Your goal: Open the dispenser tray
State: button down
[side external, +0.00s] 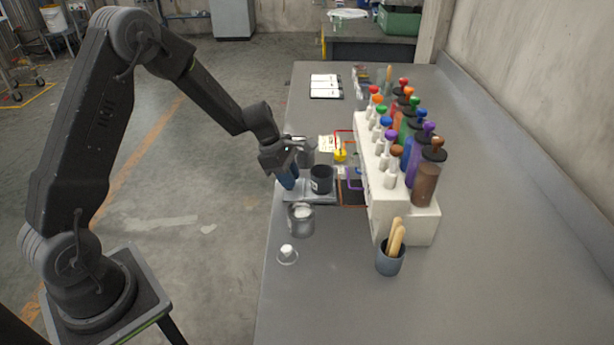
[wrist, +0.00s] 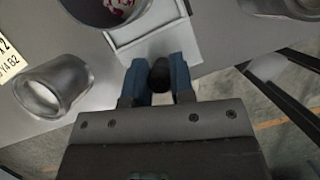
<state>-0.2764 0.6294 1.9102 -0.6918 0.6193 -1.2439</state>
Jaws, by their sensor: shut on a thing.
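The dispenser tray (side external: 296,196) is a flat light-grey drawer at the table's left edge, in front of the white dispenser (side external: 388,212) with its coloured bottles. The tray also shows at the top of the wrist view (wrist: 160,38). A dark cup (side external: 321,179) stands on the tray; the wrist view shows red and white inside this cup (wrist: 102,10). My gripper (side external: 289,181) is at the tray's near end. In the wrist view its blue fingers (wrist: 160,82) are shut on a dark knob (wrist: 160,73) at the tray's edge.
A metal cup (side external: 301,220) and a small white-topped item (side external: 287,251) stand near the tray. Another metal cup (side external: 305,155) stands behind it. A pot with wooden sticks (side external: 390,260) is front right. The table's left edge is close.

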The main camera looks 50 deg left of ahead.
jog(key=shift+s+a, duration=0.1)
jog(key=c, duration=1)
grip_release()
jog(key=v, duration=1.3)
jog(key=shift+s+a+r, duration=0.1)
jog(key=shift+a+r, duration=0.1)
jog(key=shift+r, duration=0.15)
